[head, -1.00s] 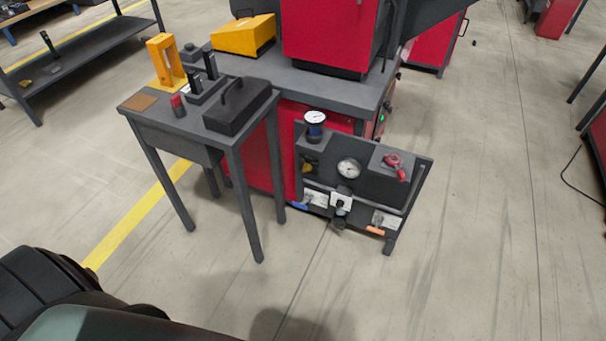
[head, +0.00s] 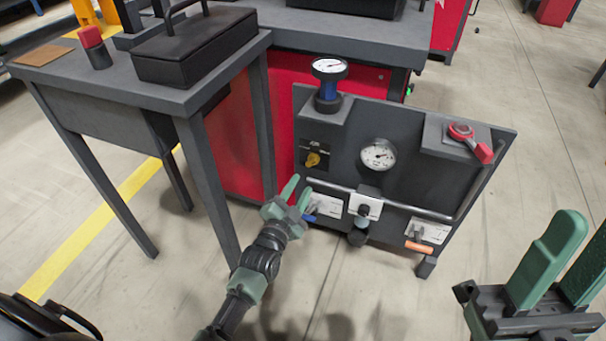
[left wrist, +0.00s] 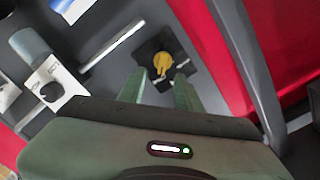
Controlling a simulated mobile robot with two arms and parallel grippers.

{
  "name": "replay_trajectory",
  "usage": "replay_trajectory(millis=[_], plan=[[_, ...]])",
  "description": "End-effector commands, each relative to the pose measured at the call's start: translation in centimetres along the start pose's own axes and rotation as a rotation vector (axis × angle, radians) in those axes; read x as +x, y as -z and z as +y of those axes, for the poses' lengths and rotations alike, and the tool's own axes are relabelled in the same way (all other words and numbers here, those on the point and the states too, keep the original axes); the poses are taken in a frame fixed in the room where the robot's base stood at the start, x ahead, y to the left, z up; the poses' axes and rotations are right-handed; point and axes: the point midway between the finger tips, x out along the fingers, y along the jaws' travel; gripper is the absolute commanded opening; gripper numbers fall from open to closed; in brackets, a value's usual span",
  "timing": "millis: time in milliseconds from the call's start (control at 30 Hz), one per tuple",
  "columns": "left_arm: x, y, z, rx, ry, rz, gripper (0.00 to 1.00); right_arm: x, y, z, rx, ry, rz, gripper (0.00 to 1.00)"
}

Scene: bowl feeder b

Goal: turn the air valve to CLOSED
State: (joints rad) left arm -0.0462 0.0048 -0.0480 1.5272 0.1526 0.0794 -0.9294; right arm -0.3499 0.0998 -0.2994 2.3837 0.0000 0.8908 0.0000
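The air valve is a yellow knob (head: 313,160) on a dark plate at the left of the grey panel (head: 400,185); small lettering above it seems to read AIR. Its setting is too small to read. My left gripper (head: 297,192) is in front of the panel's left side, below and a little left of the knob. In the left wrist view the yellow knob (left wrist: 162,64) lies just beyond the two green fingers, between their lines. The left gripper (left wrist: 160,88) is open and apart from the knob. My right gripper (head: 580,245) is open and empty at the lower right.
The panel also carries a blue lever (head: 311,214), an orange lever (head: 418,247), a round gauge (head: 378,155), a top gauge (head: 330,66) and a red handle (head: 470,140). A grey table (head: 215,85) stands close on the left. Floor in front is open.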

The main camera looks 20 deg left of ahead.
Motion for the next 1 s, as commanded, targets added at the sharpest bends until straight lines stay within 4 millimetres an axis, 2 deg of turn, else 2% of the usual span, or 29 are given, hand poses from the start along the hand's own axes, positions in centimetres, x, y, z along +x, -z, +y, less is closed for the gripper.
replay_trajectory(millis=[100,400,533,700,933,967,1000], plan=[[0.8,0.2,-0.3,0.008,0.014,0.011,0.35,-0.2,0.9,0.0,0.001,0.0,0.03,0.36],[5.3,0.1,-0.2,0.006,0.012,0.009,0.35,-1.5,0.3,0.0,-0.001,0.007,0.044,0.36],[6.9,0.1,-0.2,0.004,0.012,0.008,0.35,-1.1,0.2,0.0,-0.004,0.016,0.067,0.36],[7.9,0.2,-0.3,0.006,0.009,0.006,0.35,-0.7,0.1,0.0,-0.006,0.022,0.078,0.36],[7.9,0.3,-0.4,0.006,0.009,0.006,0.35,-0.6,0.1,0.0,-0.006,0.022,0.078,0.36],[7.9,0.3,-0.4,0.006,0.009,0.006,0.29,-0.6,0.1,0.0,-0.006,0.022,0.078,0.36],[7.9,0.3,-0.4,0.006,0.009,0.006,0.18,-0.6,0.1,0.0,-0.006,0.023,0.078,0.36]])
